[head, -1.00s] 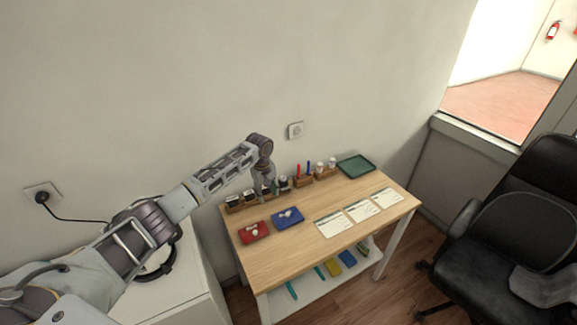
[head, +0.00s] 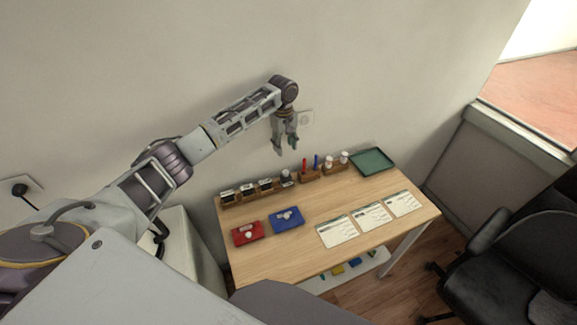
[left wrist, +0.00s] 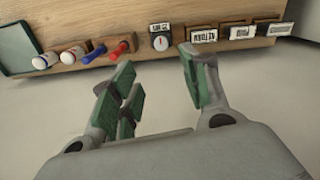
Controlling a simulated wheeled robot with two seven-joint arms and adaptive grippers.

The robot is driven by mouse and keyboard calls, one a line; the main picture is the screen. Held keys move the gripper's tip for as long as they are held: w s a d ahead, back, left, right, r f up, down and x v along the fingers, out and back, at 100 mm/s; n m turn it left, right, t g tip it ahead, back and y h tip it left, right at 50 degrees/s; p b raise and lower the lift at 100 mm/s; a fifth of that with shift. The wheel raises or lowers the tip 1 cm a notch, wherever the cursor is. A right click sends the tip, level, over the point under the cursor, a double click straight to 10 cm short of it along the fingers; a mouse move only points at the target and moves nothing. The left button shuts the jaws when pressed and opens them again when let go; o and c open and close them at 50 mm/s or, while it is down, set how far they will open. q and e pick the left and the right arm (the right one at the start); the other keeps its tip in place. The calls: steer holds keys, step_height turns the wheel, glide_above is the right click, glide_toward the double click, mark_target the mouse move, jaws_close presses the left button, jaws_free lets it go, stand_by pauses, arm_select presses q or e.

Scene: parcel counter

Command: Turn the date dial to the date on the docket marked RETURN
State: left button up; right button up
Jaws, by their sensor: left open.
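The date dial (head: 287,178) stands at the back of the wooden counter, beside the stamp rack. The left wrist view shows its white round face with a red mark (left wrist: 161,43) and a small label I cannot read surely. Three dockets (head: 338,231) (head: 371,216) (head: 404,203) lie flat at the front right; their writing is too small to read. My left gripper (head: 286,149) is open and empty, pointing down, apart from and above the dial. Its spread fingers (left wrist: 156,72) show in the left wrist view. My right gripper is out of view.
Several labelled stamps stand in a wooden rack (head: 246,196) left of the dial. Red and blue pads (head: 249,233) (head: 287,219) lie in front. A pen holder (head: 310,175), white bottles and a green tray (head: 372,161) are at right. A black chair (head: 520,250) stands beyond.

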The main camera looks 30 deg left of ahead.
mark_target(286, 171)
arm_select(q)
step_height(286, 171, down, 12)
steer(key=shift+s+d+p, duration=0.1)
steer(key=shift+p, duration=0.55)
steer(key=shift+f, duration=0.75)
jaws_close()
stand_by(0.5)
